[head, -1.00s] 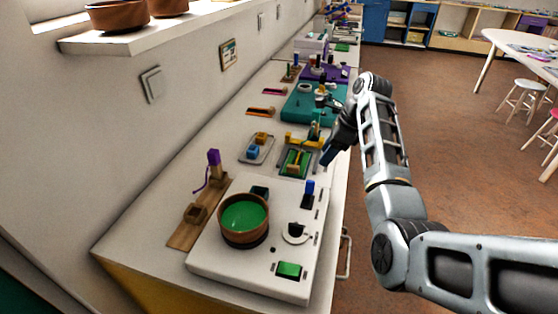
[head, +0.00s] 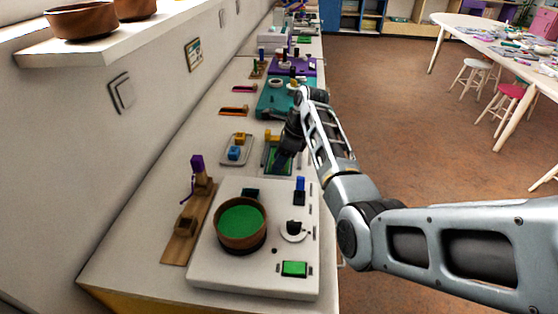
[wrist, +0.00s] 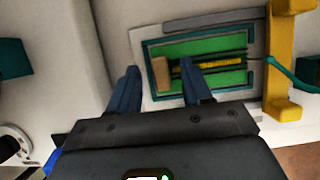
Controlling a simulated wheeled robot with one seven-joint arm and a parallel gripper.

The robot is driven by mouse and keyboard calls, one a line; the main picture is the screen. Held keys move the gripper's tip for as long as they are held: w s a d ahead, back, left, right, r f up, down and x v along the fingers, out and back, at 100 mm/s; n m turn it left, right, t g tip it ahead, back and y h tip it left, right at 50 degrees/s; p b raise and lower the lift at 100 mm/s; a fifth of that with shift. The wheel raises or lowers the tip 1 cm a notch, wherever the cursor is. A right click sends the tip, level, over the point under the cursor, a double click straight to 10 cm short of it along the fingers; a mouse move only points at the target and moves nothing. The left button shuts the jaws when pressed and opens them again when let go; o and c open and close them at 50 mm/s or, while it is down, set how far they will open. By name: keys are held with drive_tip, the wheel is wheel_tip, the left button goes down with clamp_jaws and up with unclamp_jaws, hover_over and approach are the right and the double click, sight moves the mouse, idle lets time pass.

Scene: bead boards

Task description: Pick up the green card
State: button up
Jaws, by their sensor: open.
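The green card (wrist: 222,47) shows in the wrist view as a flat green piece inside a teal border, with dark bars and a yellow strip across it. In the head view the card (head: 269,168) is partly hidden by my gripper (head: 281,163). My gripper (wrist: 159,68) is open and empty, its two blue-grey fingers over the near left part of the card. A tan block (wrist: 161,76) shows between the fingertips; I cannot tell whether they touch anything.
A yellow bracket (wrist: 284,60) stands right of the card. A white panel (head: 222,277) with a green-filled bowl (head: 240,238) and a green button (head: 294,269) lies nearer. A small tray (head: 226,159) with blue and yellow blocks is at the left. The wall bounds the counter.

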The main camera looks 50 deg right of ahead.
drive_tip(key=shift+w+a+f, duration=0.1)
drive_tip(key=shift+w+f, duration=0.05)
drive_tip(key=shift+f, duration=0.25)
clamp_jaws()
